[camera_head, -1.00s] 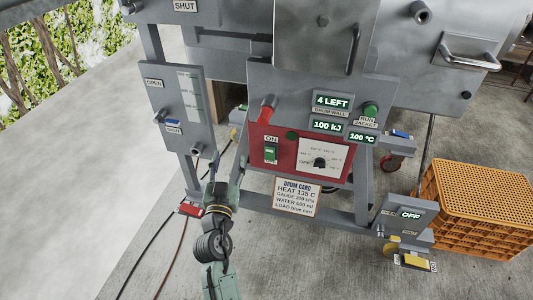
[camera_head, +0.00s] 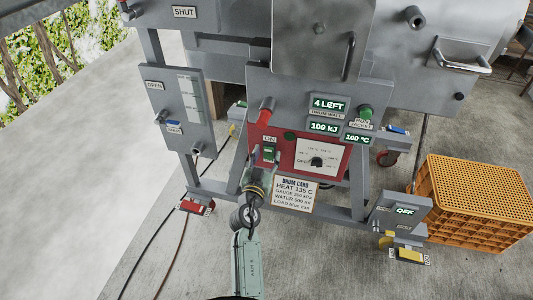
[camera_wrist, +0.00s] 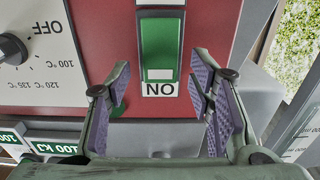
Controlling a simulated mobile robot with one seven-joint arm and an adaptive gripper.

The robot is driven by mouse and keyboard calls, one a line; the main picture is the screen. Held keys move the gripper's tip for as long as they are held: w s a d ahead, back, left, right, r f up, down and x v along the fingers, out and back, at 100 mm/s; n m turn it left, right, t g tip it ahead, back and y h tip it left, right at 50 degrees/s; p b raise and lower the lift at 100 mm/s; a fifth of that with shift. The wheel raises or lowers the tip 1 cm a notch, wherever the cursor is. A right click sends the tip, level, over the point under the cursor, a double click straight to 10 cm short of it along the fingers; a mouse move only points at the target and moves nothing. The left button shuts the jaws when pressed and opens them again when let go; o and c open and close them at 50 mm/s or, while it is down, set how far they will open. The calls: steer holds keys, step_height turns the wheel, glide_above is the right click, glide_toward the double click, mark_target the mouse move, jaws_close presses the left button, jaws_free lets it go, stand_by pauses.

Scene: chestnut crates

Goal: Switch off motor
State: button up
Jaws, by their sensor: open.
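The same switch (camera_head: 270,150) shows in the head view, partly covered by my gripper. My gripper (camera_wrist: 161,82) is open, its two purple-padded fingers on either side of the switch's ON-label end, with nothing between them. I cannot tell whether the fingers touch the panel. No label naming the motor is readable.
A dial (camera_head: 316,162) is beside the switch, reading near OFF. A red handle (camera_head: 266,110) juts out above, and a card (camera_head: 293,194) hangs below. A grey box (camera_head: 403,215) displays OFF at lower right. An orange crate (camera_head: 475,195) stands on the floor at right.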

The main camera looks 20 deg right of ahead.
steer(key=shift+w+d, duration=0.1)
steer(key=shift+w, duration=0.05)
steer(key=shift+c, duration=0.2)
steer(key=c, duration=1.1)
steer(key=shift+f+b, duration=0.1)
steer(key=shift+b, duration=0.2)
jaws_close()
